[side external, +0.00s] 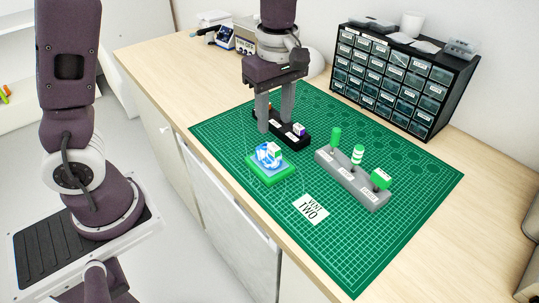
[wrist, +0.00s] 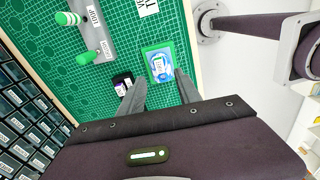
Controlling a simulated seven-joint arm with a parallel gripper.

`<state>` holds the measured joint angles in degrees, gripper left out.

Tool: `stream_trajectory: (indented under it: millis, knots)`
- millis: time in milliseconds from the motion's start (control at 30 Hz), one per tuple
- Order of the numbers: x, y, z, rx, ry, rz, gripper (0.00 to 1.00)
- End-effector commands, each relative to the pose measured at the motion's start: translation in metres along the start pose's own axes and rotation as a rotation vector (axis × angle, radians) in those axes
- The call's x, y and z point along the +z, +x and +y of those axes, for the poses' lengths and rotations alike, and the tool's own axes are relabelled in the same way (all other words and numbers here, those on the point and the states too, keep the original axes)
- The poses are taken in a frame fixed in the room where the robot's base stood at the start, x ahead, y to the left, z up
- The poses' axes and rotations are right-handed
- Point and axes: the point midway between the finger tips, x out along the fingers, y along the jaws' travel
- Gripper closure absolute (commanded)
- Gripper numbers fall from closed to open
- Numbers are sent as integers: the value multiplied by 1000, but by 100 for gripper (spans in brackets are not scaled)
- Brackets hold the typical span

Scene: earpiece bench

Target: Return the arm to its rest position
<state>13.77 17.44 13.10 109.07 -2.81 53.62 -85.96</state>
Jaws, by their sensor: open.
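My gripper (side external: 274,124) hangs with its fingers pointing down over the back left of the green cutting mat (side external: 420,200). Its two fingers are apart with nothing visible between them. In the wrist view my gripper (wrist: 160,97) also shows its spread fingers. The fingers are near a black holder (side external: 295,141), partly hidden behind them, which bears a piece with a purple and white top (side external: 299,129). In the side view I cannot tell whether the fingertips touch the holder.
A green tray (side external: 270,180) with a blue and white item stands in front. A grey holder (side external: 340,177) bears a green cylinder (side external: 336,137), a striped one (side external: 357,154) and a green block (side external: 380,179). A white card (side external: 311,209) lies nearby. A drawer cabinet (side external: 400,80) stands behind.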

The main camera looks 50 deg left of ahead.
Motion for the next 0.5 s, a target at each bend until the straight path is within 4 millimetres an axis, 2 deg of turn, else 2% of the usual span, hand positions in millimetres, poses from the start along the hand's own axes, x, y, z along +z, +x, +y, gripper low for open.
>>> stream_trajectory:
  millis: [67,167,233,300,400,500]
  knots:
    - [-2,-19,-13,42,100,-16,60]
    - [-4,-59,-53,156,404,-20,60]
    - [-4,-80,-90,244,667,20,60]
    - [-5,-91,-124,316,915,95,60]
    - [-4,-93,-162,373,1200,221,60]
    - [-4,-89,-183,388,1380,320,60]
